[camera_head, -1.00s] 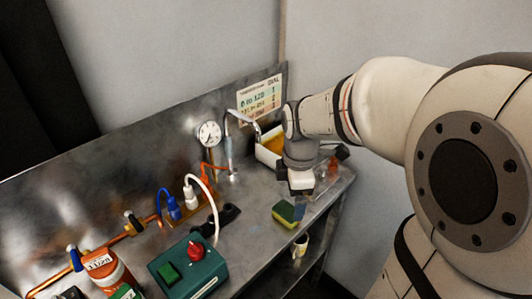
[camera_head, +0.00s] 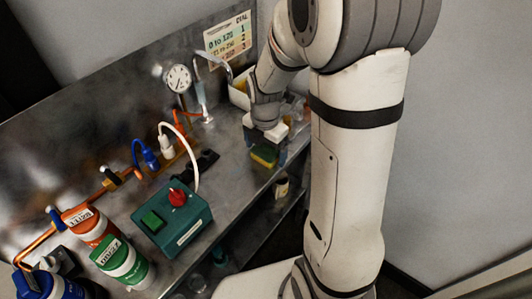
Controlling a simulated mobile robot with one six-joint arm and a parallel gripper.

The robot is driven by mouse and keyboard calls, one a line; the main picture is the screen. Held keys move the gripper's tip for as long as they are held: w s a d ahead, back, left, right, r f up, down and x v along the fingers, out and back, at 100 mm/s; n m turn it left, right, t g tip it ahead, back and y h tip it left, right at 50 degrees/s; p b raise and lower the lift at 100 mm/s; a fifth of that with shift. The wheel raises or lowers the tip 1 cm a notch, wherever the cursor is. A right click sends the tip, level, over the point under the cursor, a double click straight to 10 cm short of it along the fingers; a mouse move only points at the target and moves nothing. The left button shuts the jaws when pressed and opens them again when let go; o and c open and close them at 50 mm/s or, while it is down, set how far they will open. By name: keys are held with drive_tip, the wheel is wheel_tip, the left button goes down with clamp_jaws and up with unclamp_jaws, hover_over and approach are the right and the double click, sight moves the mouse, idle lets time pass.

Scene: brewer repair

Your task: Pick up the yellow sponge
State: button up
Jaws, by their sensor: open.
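The yellow sponge (camera_head: 264,156) with a green side lies on the metal counter near its front edge. My gripper (camera_head: 267,146) is directly above and around it, pointing down. The dark fingers show on either side of the sponge, and the white gripper body hides its top and back. My gripper is open. I cannot tell whether the fingers touch the sponge.
A teal box (camera_head: 173,222) with a red knob and green button stands left on the metal counter (camera_head: 215,178). A white bin (camera_head: 238,92) stands behind my gripper. Cables and a gauge (camera_head: 177,79) are along the back panel. A cup (camera_head: 281,187) is on the shelf below.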

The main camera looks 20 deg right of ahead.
sight(264, 151)
drive_tip(key=shift+f, duration=0.45)
drive_tip(key=c, duration=1.1)
wheel_tip(264, 151, up, 10)
drive_tip(key=shift+r, duration=0.1)
drive_tip(key=o, duration=0.5)
drive_tip(key=c, duration=0.4)
drive_tip(key=shift+a+p, duration=0.1)
drive_tip(key=shift+p, duration=0.2)
